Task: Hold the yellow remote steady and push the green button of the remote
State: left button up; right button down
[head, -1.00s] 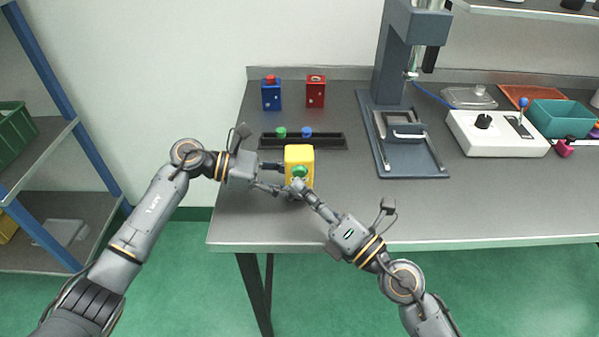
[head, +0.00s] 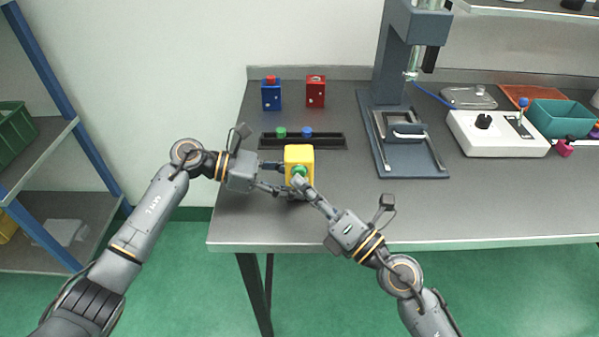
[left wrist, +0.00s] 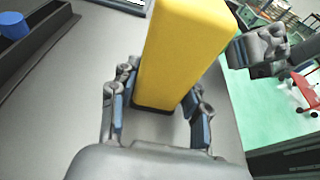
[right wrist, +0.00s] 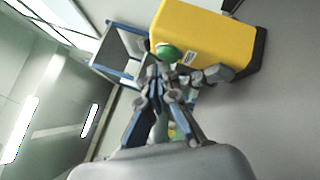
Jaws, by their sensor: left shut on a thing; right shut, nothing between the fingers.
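The yellow remote (head: 299,154) stands upright on the bench near its front edge, with the green button (head: 299,170) on the side facing me. My left gripper (head: 284,178) is shut on the remote from the left; the left wrist view shows the yellow body (left wrist: 185,50) between its fingers. My right gripper (head: 298,183) is shut and empty, its fingertips at the front of the remote by the button. In the right wrist view the green button (right wrist: 167,54) shows just beyond the closed fingertips (right wrist: 165,74). I cannot tell whether they touch it.
A dark tray (head: 333,141) with green and blue buttons lies behind the remote. A blue box (head: 271,97) and a red box (head: 315,95) stand further back. A grey press (head: 412,165) and a white control box (head: 490,138) are to the right. The bench front right is clear.

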jog(key=shift+w, duration=0.5)
dwell(0.8)
jog(key=shift+s, duration=0.9)
jog(key=shift+s, duration=0.1)
jog(key=shift+s+d, duration=0.1)
jog(key=shift+s, duration=2.35)
pick_arm(q)
jog(key=o, duration=0.9)
